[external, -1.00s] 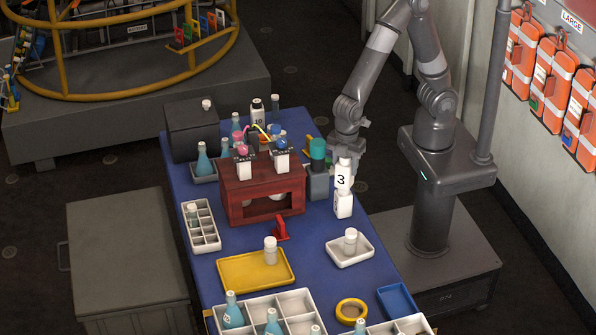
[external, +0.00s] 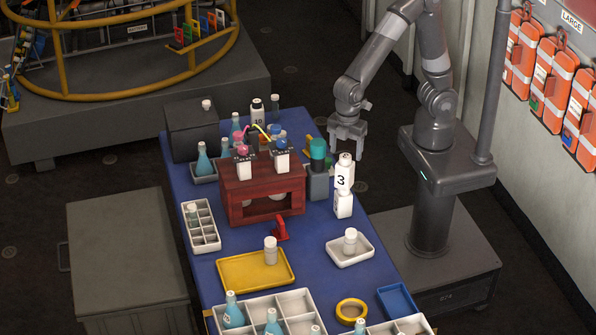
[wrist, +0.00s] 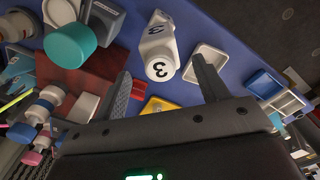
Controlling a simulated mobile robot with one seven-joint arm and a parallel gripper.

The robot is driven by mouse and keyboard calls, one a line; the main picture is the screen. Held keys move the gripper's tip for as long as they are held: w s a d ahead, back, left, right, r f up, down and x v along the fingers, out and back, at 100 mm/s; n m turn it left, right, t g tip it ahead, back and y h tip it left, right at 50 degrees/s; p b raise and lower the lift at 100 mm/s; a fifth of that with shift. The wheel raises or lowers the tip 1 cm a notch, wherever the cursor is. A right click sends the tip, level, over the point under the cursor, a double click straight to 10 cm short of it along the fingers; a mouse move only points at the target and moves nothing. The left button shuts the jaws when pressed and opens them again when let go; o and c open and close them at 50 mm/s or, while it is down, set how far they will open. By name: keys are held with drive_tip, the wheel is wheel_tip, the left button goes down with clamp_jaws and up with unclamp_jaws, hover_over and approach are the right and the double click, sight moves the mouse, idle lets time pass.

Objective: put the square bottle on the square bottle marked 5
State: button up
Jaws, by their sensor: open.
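A white square bottle marked 3 (external: 343,180) stands upright on top of another white square bottle (external: 343,206) near the table's right edge. No mark can be read on the lower bottle. In the wrist view the upper bottle's cap (wrist: 160,69) also bears a 3, and the lower bottle is mostly hidden beneath it. My gripper (external: 347,151) is open and empty, just above and behind the stack, apart from it. In the wrist view the stack lies beyond and between the two spread fingers.
A dark grey block with a teal-capped container (external: 318,160) stands close left of the stack. A red wooden stand (external: 262,190) is further left. A white tray with a small bottle (external: 351,262) lies in front. A yellow tray (external: 235,273) lies front left.

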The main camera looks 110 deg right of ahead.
wheel_tip(320, 180, up, 6)
drive_tip(key=shift+f, duration=0.2)
drive_tip(key=shift+d+r, duration=0.15)
drive_tip(key=s+d+r+m+t, duration=0.2)
drive_tip(key=s+d+r+m, duration=0.2)
drive_tip(key=s+d, duration=0.4)
drive_tip(key=s+d+r+m+t, duration=0.3)
drive_tip(key=s+d+m, duration=0.2)
drive_tip(key=s+d, duration=0.3)
drive_tip(key=shift+d+r+t, duration=0.3)
drive_tip(key=shift+r, duration=0.05)
